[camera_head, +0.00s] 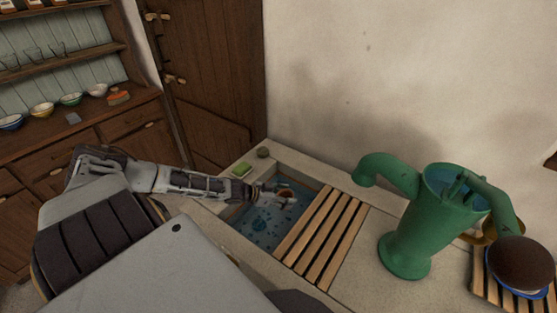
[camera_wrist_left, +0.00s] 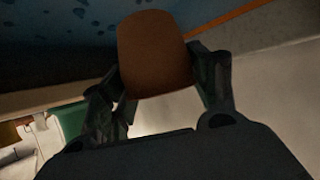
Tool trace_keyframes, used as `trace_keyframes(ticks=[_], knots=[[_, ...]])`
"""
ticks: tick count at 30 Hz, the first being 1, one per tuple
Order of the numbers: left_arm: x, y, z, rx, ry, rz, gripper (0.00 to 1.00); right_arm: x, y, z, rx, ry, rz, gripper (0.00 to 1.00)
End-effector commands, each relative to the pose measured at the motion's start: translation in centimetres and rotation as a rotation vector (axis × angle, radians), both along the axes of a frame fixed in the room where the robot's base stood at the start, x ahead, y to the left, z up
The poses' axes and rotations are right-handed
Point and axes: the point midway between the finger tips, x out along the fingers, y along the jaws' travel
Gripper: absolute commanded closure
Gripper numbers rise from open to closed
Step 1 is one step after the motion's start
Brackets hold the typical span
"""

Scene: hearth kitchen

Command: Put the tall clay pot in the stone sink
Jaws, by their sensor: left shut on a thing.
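The tall clay pot (camera_wrist_left: 154,50) is brown and sits between the two fingers of my left gripper (camera_wrist_left: 160,80) in the left wrist view. In the head view my left arm reaches in from the left, and my left gripper (camera_head: 280,194) is over the stone sink (camera_head: 292,164). The gripper is shut on the pot; only a small part of the pot (camera_head: 285,193) shows there, mostly hidden by the gripper. The sink has a blue speckled inside. I cannot tell whether the pot touches the sink floor. My right gripper is not in view.
A slatted wooden rack (camera_head: 322,236) covers the sink's right part. A green hand pump (camera_head: 409,222) stands to the right. A dark round-topped thing (camera_head: 523,262) is at far right.

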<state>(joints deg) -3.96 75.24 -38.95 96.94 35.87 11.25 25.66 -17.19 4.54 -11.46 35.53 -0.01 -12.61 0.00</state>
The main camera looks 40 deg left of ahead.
Motion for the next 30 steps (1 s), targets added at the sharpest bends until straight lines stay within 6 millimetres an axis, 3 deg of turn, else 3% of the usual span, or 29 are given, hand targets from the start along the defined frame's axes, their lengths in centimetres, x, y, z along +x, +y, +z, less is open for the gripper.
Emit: trace_keyframes(ticks=[15, 30], knots=[[0.1, 0.0, -5.7, -0.002, -0.001, 0.0, 0.68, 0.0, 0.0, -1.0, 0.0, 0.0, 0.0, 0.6], [0.1, 0.0, -6.3, 0.0, -0.001, 0.001, 0.68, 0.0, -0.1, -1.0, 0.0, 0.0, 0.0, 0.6]])
